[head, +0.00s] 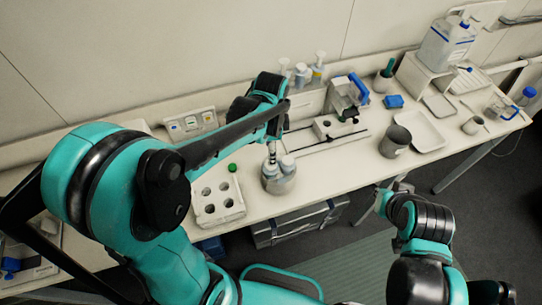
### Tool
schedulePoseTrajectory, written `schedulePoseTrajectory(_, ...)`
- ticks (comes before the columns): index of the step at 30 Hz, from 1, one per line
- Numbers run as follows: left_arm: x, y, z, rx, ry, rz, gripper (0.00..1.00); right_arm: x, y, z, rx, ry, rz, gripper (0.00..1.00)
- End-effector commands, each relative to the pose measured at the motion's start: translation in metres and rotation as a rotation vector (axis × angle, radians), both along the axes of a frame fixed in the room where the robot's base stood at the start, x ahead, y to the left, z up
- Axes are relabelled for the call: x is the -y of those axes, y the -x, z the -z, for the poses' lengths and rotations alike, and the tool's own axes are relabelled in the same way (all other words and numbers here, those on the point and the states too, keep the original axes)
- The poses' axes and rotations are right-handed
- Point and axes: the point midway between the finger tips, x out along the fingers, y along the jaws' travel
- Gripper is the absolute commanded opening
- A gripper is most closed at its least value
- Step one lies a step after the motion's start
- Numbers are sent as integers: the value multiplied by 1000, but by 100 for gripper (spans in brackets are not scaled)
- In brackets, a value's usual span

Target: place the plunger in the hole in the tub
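My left arm reaches in from the left, and its gripper (271,153) points down over a round metal tub (280,186) near the table's front edge. Pale rounded tops show in this tub; I cannot tell whether the fingers touch them or hold anything. A white block with several round holes (218,203) stands just left of the tub, with a small green knob (233,167) at its back edge. I cannot make out for sure which thing is the plunger. My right gripper (397,185) is low at the right, in front of the table, small and partly hidden by its arm.
A grey cup (395,141) and white tray (424,131) stand to the right. Behind the tub are pump bottles (301,75), a device with a blue handle (348,95) and a white block with dark openings (338,127). Some table is clear between tub and cup.

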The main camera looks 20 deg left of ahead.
Motion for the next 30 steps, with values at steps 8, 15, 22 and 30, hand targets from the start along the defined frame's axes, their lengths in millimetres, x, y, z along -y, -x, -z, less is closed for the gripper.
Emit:
schedulePoseTrajectory(8, -9, 18, -30, 91, 16, -178, 54, 0, 0, -1, 0, 0, 0, 0)
schedulePoseTrajectory(15, -30, 64, -64, 330, 132, -665, 54, 0, 0, -1, 0, 0, 0, 0)
schedulePoseTrajectory(22, -43, 94, -72, 494, 299, -1034, 54, 0, 0, -1, 0, 0, 0, 0)
schedulePoseTrajectory(30, -47, 103, -73, 545, 375, -1164, 54, 0, 0, -1, 0, 0, 0, 0)
